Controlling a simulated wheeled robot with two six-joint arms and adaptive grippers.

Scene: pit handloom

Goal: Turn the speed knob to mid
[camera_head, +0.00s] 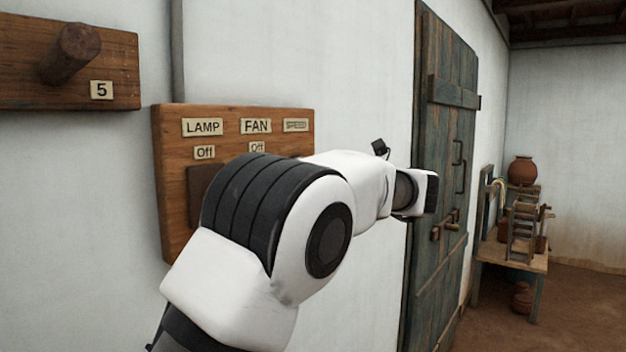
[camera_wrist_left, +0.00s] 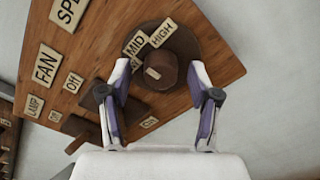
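The speed knob (camera_wrist_left: 168,72) is a round dark brown knob on a wider brown disc (camera_wrist_left: 196,47) on the wooden switchboard (camera_wrist_left: 232,67). A MID label (camera_wrist_left: 136,43) and a HIGH label (camera_wrist_left: 162,32) sit at the disc's edge. A pale mark (camera_wrist_left: 152,73) shows on the knob's left side in the left wrist view. My left gripper (camera_wrist_left: 160,67) is open, one finger on each side of the knob, with gaps visible; contact is not seen. In the head view my left arm hides the knob; the SPEED label (camera_head: 295,126) shows above.
LAMP (camera_head: 202,127) and FAN (camera_head: 256,126) labels, both with Off tags, share the board. A peg board (camera_head: 120,60) marked 5 hangs at upper left. A wooden door (camera_head: 450,130) and a small table (camera_head: 520,258) with a pot stand to the right.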

